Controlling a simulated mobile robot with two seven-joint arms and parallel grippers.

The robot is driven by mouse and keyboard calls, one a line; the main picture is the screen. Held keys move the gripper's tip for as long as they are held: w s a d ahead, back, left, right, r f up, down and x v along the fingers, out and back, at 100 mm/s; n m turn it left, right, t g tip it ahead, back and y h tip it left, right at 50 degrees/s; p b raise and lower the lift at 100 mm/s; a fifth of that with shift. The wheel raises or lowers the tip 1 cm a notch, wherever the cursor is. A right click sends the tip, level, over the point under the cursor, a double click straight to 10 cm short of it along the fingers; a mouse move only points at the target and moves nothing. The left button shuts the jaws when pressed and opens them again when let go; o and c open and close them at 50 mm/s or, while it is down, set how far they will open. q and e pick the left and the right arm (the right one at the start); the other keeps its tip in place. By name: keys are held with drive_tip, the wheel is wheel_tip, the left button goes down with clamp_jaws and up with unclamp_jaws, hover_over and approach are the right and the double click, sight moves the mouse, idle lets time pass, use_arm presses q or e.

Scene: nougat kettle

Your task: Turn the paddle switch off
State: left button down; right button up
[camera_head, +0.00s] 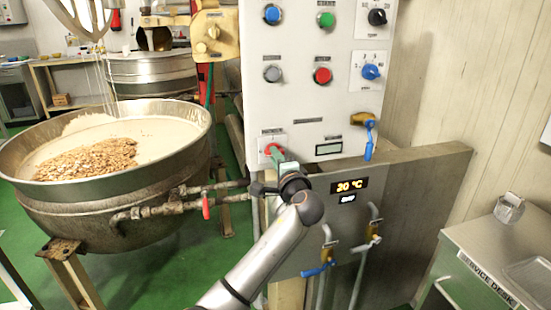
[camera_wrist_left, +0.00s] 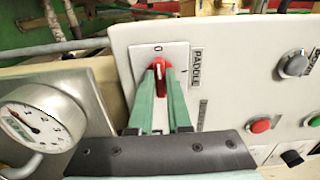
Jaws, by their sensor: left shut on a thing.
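The paddle switch (camera_head: 270,148) is a red knob on a small white plate, low at the left of the white control panel. In the left wrist view the knob (camera_wrist_left: 161,66) shows close up beside the PADDLE label. Its white pointer line is towards the 0 mark at the top of that picture; the other mark is at the right. My left gripper (camera_head: 277,154) reaches the switch from below. Its green fingers (camera_wrist_left: 161,84) are shut on the knob, one on each side, hiding its lower part. My right gripper is in neither view.
The white panel (camera_head: 297,100) carries several other buttons and knobs. A blue-handled valve (camera_head: 369,140) is to the right. A large kettle (camera_head: 110,190) with nuts in pale mass stands at the left, with pipes (camera_head: 165,207) near my left arm. A service desk (camera_head: 500,255) is at the right.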

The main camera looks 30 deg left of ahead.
use_arm(q)
drive_tip(key=shift+f, duration=0.1)
drive_tip(key=c, duration=1.2)
unclamp_jaws()
drive_tip(key=o, duration=0.3)
drive_tip(key=shift+o, duration=0.2)
drive_tip(key=v, duration=1.2)
drive_tip(key=shift+s+d, duration=0.2)
